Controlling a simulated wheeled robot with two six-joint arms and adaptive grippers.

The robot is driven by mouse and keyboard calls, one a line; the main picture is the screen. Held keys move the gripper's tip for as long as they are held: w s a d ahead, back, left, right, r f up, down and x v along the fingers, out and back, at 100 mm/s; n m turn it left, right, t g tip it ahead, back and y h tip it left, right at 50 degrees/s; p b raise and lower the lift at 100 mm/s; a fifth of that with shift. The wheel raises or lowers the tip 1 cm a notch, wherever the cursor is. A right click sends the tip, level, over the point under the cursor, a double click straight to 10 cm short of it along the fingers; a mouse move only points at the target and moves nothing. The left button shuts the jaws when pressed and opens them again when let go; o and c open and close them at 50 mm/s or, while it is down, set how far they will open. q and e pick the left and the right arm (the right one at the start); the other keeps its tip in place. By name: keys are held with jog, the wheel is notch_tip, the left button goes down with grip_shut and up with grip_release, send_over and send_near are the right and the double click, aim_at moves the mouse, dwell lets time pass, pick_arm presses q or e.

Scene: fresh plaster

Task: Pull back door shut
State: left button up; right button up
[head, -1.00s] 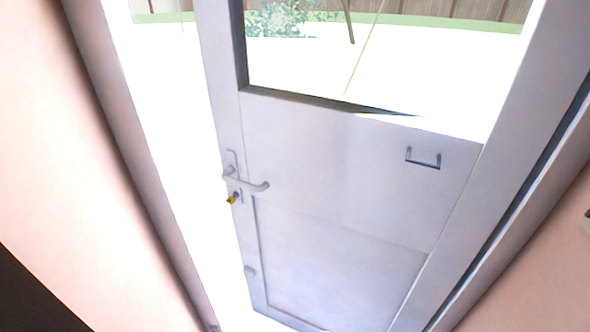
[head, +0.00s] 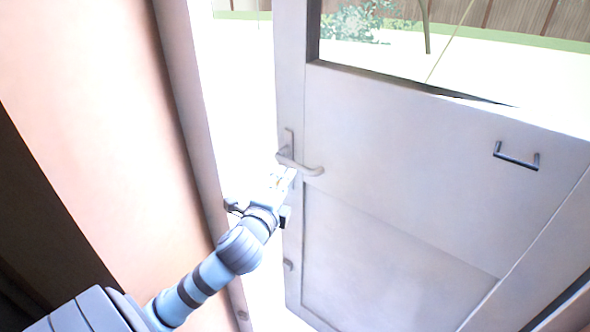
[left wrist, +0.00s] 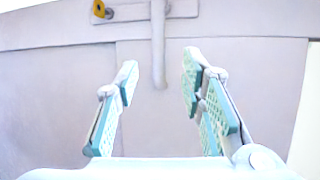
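The pale grey door (head: 400,150) stands ajar, with a bright gap along its left edge. A lever handle (head: 303,168) sits near that edge; it also shows in the left wrist view (left wrist: 158,45), pointing down between the fingers in the picture. My left gripper (head: 283,180) is at the handle, just below it in the head view. In the left wrist view its two fingers (left wrist: 160,80) are spread, with the lever's end between or just beyond their tips. Contact cannot be told. My right gripper is not in view.
A yellow key (left wrist: 99,9) sits in the lock beside the lever. A small bar handle (head: 517,157) is on the door's right part. The door frame (head: 190,90) and pink wall (head: 95,100) stand close on the left. Outside are bright ground and a bush (head: 352,22).

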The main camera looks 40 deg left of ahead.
aim_at(294, 168)
pick_arm(q)
jog(key=b+x, duration=0.1)
jog(key=x, duration=1)
jog(key=shift+w+f, duration=0.1)
jog(key=shift+f, duration=0.05)
grip_shut()
